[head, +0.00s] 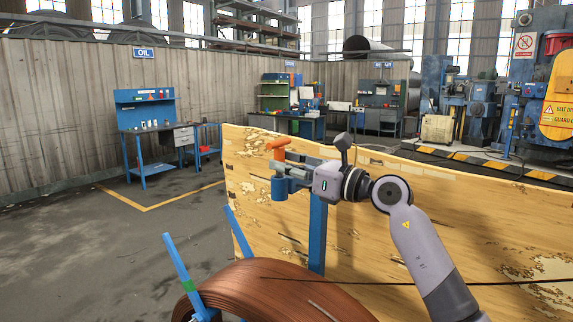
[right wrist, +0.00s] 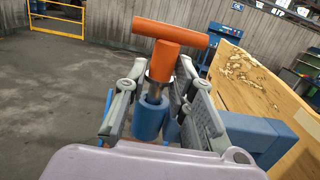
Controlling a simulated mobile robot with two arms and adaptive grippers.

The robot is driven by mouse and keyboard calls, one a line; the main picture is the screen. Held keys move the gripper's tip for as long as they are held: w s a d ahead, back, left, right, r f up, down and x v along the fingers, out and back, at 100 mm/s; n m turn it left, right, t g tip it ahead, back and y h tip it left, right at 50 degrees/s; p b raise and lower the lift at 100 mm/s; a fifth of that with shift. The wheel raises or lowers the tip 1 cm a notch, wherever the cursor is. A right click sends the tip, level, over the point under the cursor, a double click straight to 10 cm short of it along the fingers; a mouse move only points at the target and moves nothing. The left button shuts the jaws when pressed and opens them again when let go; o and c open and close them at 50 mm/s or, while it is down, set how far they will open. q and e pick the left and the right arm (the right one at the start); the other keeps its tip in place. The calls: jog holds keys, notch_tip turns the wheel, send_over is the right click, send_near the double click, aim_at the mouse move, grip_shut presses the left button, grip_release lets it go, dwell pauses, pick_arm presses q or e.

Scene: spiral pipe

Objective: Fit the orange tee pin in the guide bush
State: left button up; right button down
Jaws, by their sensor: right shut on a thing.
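The orange tee pin (head: 277,146) stands roughly upright, its crossbar on top. In the right wrist view, the pin (right wrist: 170,33) has a silver shank below its orange stem. My right gripper (head: 285,168) is shut on the pin, with a finger on each side of it (right wrist: 158,90). The blue guide bush (head: 279,189) is just below the gripper; it also shows between the fingers in the right wrist view (right wrist: 149,120). The shank's lower end overlaps the bush mouth in that view; I cannot tell whether it is inside. My left gripper is out of view.
A blue post (head: 317,235) with an arm carries the bush. A wooden panel (head: 420,225) stands behind my right arm. A copper-brown coil (head: 262,292) with blue uprights is below. Blue workbenches (head: 155,135) stand farther back; the floor at left is clear.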

jog(key=shift+s+f+b, duration=0.1)
jog(key=shift+f+b, duration=0.25)
jog(key=shift+f, duration=0.25)
jog(key=shift+a+f, duration=0.1)
jog(key=c, duration=1.3)
grip_release()
jog(key=shift+f, duration=0.1)
